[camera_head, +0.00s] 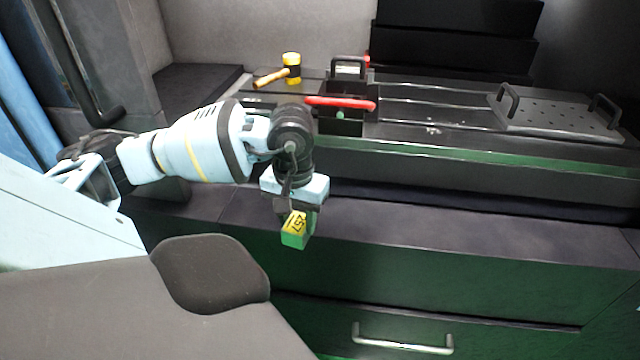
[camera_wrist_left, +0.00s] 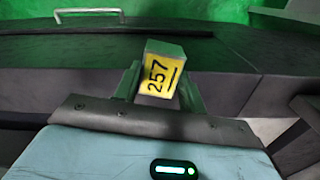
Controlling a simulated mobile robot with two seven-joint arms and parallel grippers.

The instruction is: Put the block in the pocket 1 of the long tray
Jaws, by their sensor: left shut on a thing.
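The block (camera_head: 296,231) is green with a yellow label; the label reads 257 in the left wrist view, where the block (camera_wrist_left: 160,76) sits between the two fingers. My left gripper (camera_head: 297,213) is shut on the block and holds it in the air in front of the dark bench front, above the drawer. The left gripper also shows in the left wrist view (camera_wrist_left: 160,92). I cannot make out the long tray or its pocket 1 in either view. My right gripper is not in view.
A mallet (camera_head: 291,69) with yellow faces lies at the back of the bench. A dark vise-like fixture with a red handle (camera_head: 340,103) stands right of it. A perforated plate with two handles (camera_head: 556,117) lies at the right. A drawer handle (camera_head: 402,347) sticks out below.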

